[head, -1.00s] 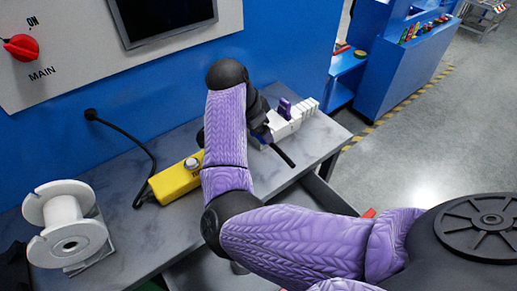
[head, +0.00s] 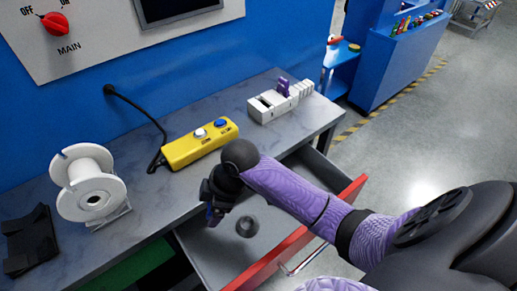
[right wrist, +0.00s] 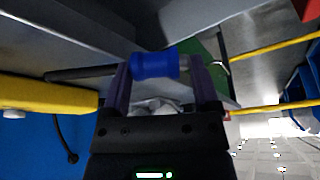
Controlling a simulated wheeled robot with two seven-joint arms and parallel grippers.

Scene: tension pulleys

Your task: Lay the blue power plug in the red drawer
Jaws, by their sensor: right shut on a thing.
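The blue power plug (right wrist: 155,66) is held between the two fingers of my right gripper (right wrist: 160,78) in the right wrist view, with a dark cable or rod stretching left from it. In the head view my right gripper (head: 214,210) points down over the left part of the open red drawer (head: 300,243). The plug is mostly hidden there by the gripper. The drawer has a red front and a grey inside. A dark round piece (head: 247,226) lies in it, right of the gripper. My left gripper is not in view.
On the bench stand a white socket strip (head: 270,107) with a purple plug (head: 283,87), a yellow button box (head: 190,148) and a white spool (head: 88,187). A black holder (head: 30,240) is at far left. The bench edge runs behind the drawer.

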